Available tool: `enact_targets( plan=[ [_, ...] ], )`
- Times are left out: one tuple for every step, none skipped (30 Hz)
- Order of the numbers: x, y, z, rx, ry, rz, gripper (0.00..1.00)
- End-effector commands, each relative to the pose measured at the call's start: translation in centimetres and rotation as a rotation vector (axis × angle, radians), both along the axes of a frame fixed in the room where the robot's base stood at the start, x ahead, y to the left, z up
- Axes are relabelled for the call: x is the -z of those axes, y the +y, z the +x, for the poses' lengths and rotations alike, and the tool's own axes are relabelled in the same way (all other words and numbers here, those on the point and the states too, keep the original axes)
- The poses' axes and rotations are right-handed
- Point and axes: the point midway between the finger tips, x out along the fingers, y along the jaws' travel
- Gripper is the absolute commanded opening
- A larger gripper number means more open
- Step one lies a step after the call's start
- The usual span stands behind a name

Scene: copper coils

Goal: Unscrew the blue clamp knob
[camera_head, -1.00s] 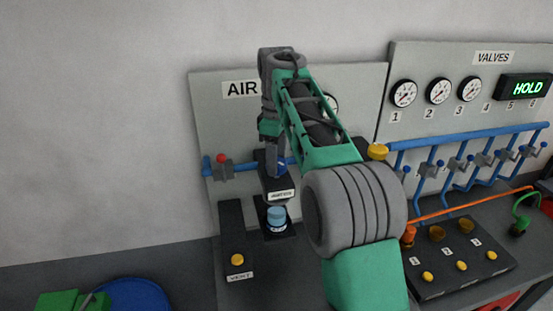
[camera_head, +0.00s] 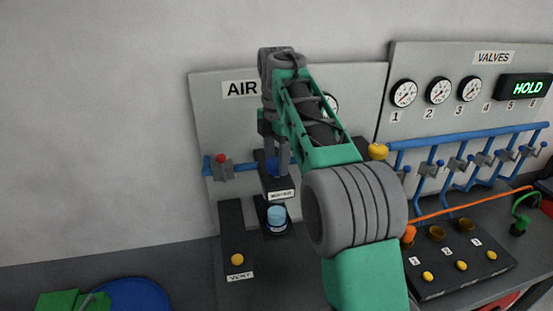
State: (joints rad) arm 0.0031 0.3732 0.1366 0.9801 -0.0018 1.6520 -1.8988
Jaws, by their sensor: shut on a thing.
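The blue clamp knob (camera_head: 273,166) sits on top of a dark block with a white label, in front of the AIR panel. My gripper (camera_head: 277,165) points down from above with its fingers shut on the knob. The fingers cover part of the knob. Below the block, a light blue cylinder (camera_head: 277,217) stands upright on a dark base.
The AIR panel (camera_head: 205,110) stands behind, with a blue pipe and a red knob (camera_head: 221,158) at left. A VENT box (camera_head: 232,222) with a yellow button stands front left. The VALVES panel (camera_head: 480,85) with gauges is at right. A blue round dish (camera_head: 135,295) lies lower left.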

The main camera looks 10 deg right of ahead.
Motion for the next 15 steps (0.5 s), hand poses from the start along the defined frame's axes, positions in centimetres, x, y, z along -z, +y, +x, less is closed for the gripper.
enact_targets(
  plan=[
    [-0.1, -0.02, 0.01, -0.025, -0.002, 0.0, 0.12],
    [-0.1, -0.02, 0.01, -0.042, -0.002, 0.0, 0.12],
    [-0.1, -0.02, 0.01, -0.062, -0.002, 0.0, 0.12],
    [-0.1, -0.02, 0.01, -0.075, -0.002, 0.0, 0.12],
    [-0.1, -0.02, 0.01, -0.088, -0.002, 0.0, 0.12],
    [-0.1, -0.02, 0.01, -0.103, -0.002, 0.0, 0.12],
    [-0.1, -0.02, 0.01, -0.113, -0.002, 0.0, 0.12],
    [-0.1, -0.02, 0.01, -0.122, -0.002, 0.0, 0.12],
    [-0.1, -0.02, 0.01, -0.132, -0.002, 0.0, 0.12],
    [-0.1, -0.02, 0.01, -0.138, -0.002, 0.0, 0.12],
    [-0.1, -0.02, 0.01, -0.143, -0.002, 0.0, 0.12],
    [-0.1, -0.02, 0.01, -0.15, -0.002, 0.0, 0.12],
    [-0.1, -0.02, 0.01, -0.153, -0.002, 0.0, 0.12],
    [-0.1, -0.02, 0.01, -0.156, -0.002, 0.0, 0.12],
    [-0.1, -0.02, 0.01, -0.159, -0.002, 0.0, 0.12]
  ],
)
